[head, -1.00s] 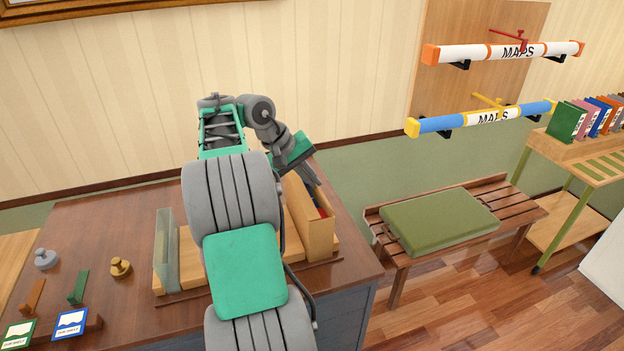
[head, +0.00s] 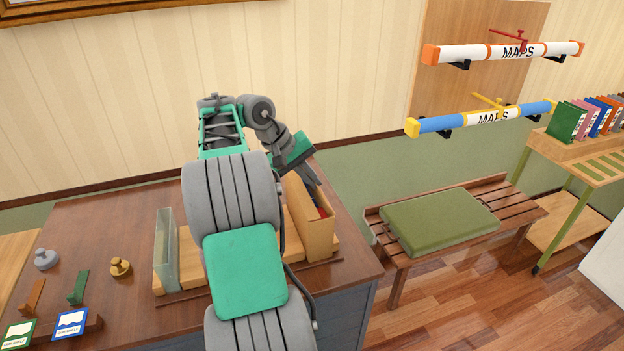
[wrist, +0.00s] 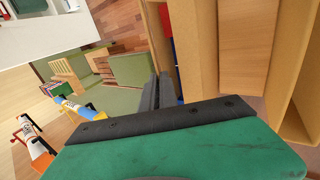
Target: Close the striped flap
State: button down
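A tan panel with green stripes (head: 590,165) lies on top of the cart at the right edge of the head view. I cannot tell whether it is the flap or how it is hinged. My gripper (head: 312,177) is over the tan box on the desk, far to the left of that panel. In the wrist view its two dark fingers (wrist: 158,93) lie close together, with nothing seen between them. They are beside the tan box wall, close to red and blue items. Contact cannot be told.
The tan box (head: 318,232) and a glass panel (head: 166,250) stand on the brown desk (head: 95,225). A bench (head: 525,208) with a green cushion (head: 440,220) stands between desk and cart (head: 560,215). Map tubes (head: 480,118) hang on the wall. Books (head: 568,122) stand on the cart.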

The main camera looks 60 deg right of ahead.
jog(key=shift+w+a+r+g+h+p, duration=0.15)
jog(key=shift+a+g+h+p, duration=0.2)
jog(key=shift+p, duration=0.7)
jog(key=shift+w+a+g+h+p, duration=0.1)
jog(key=shift+w+g+h+p, duration=0.1)
jog(key=shift+g+h+p, duration=0.5)
jog(key=shift+w+f+g+h+p, duration=0.15)
jog(key=shift+f+g+h+p, duration=0.3)
jog(key=shift+f+p, duration=0.4)
jog(key=c, duration=2.1)
grip_release()
jog(key=o, duration=0.5)
jog(key=shift+c, duration=0.2)
